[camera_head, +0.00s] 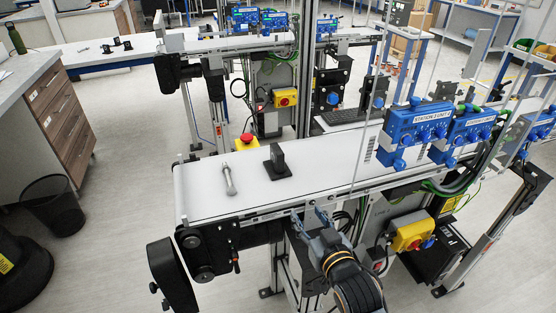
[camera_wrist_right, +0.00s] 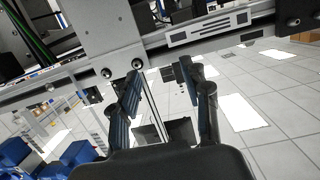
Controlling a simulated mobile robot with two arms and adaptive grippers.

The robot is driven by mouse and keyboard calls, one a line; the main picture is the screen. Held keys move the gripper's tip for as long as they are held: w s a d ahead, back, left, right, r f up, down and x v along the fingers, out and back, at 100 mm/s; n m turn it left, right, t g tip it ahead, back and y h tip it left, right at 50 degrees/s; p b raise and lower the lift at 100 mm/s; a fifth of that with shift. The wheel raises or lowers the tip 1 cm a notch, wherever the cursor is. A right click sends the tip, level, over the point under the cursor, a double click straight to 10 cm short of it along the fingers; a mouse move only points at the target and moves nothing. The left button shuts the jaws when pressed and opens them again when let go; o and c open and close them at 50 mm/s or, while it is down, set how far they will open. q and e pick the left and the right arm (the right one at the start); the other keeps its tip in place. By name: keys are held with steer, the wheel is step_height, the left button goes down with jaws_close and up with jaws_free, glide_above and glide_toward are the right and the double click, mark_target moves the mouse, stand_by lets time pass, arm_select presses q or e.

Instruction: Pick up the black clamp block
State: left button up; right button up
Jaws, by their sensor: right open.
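The black clamp block (camera_head: 277,162) stands upright on the white belt of the near conveyor (camera_head: 205,195), toward its left half. It is a dark plate with an upright part. My right gripper (camera_head: 309,218) is in front of the conveyor's near side rail, to the right of and nearer than the block, apart from it. In the right wrist view my right gripper (camera_wrist_right: 158,88) is open, with nothing between its fingers. The clamp block does not show in that view. My left gripper is not in view.
A silver metal bar (camera_head: 229,178) lies on the belt just left of the block. Blue station units (camera_head: 420,128) stand over the belt's right part. A red emergency button (camera_head: 246,140) sits behind the belt. A yellow switch box (camera_head: 408,232) is right of my right arm.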

steer(key=t+y, duration=0.2)
glide_toward(281, 160)
steer(key=shift+n, duration=0.3)
steer(key=x, duration=0.2)
steer(key=p+x, duration=0.1)
steer(key=x, duration=0.2)
steer(key=shift+s+a+r+p, duration=0.2)
steer(key=shift+a+p, duration=0.1)
steer(key=shift+a, duration=0.1)
steer(key=shift+w+a, duration=0.1)
steer(key=shift+w, duration=0.5)
steer(key=shift+d+f+p+x, duration=0.15)
steer(key=shift+p+x, duration=0.3)
steer(key=shift+x, duration=0.7)
steer(key=shift+d+f+p+x, duration=0.15)
steer(key=shift+p+x, duration=0.3)
steer(key=shift+x, duration=0.65)
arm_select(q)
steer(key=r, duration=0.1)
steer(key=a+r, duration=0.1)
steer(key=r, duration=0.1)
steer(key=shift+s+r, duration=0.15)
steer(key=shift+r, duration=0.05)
arm_select(e)
steer(key=shift+w, duration=0.15)
jaws_close()
